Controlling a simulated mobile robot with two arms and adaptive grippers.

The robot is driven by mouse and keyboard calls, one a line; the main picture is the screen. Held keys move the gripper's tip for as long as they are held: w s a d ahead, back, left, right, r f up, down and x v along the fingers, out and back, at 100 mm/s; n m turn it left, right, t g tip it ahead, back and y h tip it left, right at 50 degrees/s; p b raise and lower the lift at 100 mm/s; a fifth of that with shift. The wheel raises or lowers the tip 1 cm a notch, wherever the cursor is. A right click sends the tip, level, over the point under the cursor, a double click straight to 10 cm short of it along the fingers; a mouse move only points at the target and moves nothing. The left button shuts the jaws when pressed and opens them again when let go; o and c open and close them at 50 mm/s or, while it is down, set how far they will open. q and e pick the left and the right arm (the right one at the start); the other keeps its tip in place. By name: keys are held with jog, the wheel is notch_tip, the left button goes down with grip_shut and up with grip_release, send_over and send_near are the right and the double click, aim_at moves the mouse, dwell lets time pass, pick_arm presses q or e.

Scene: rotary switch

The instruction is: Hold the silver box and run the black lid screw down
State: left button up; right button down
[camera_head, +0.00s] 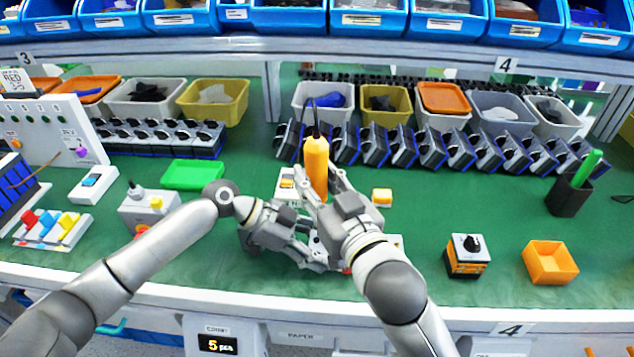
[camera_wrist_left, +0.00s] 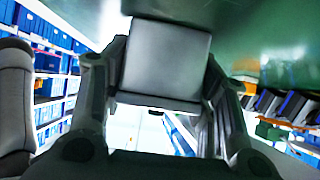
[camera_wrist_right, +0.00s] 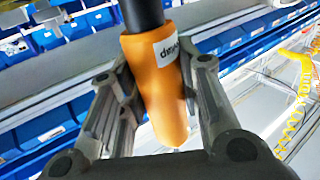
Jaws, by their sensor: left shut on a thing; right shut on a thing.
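The silver box (camera_wrist_left: 165,60) is between the fingers of my left gripper (camera_wrist_left: 165,90) in the left wrist view, its plain grey face showing. In the head view my left gripper (camera_head: 312,250) is low over the front of the green table, and the arms mostly hide the box. My right gripper (camera_head: 322,190) is shut on an orange power screwdriver (camera_head: 316,165), just above and behind the left one. The screwdriver (camera_wrist_right: 158,85) also shows between the fingers in the right wrist view. Its tip and the black lid screw are hidden.
A black-knobbed switch box (camera_head: 466,255) and an orange open bin (camera_head: 550,262) stand right on the table. A green tray (camera_head: 194,174) and a grey button box (camera_head: 150,207) are left. Rows of black-knobbed units (camera_head: 430,148) and bins line the back.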

pick_arm(q)
jog(key=o, duration=1.5)
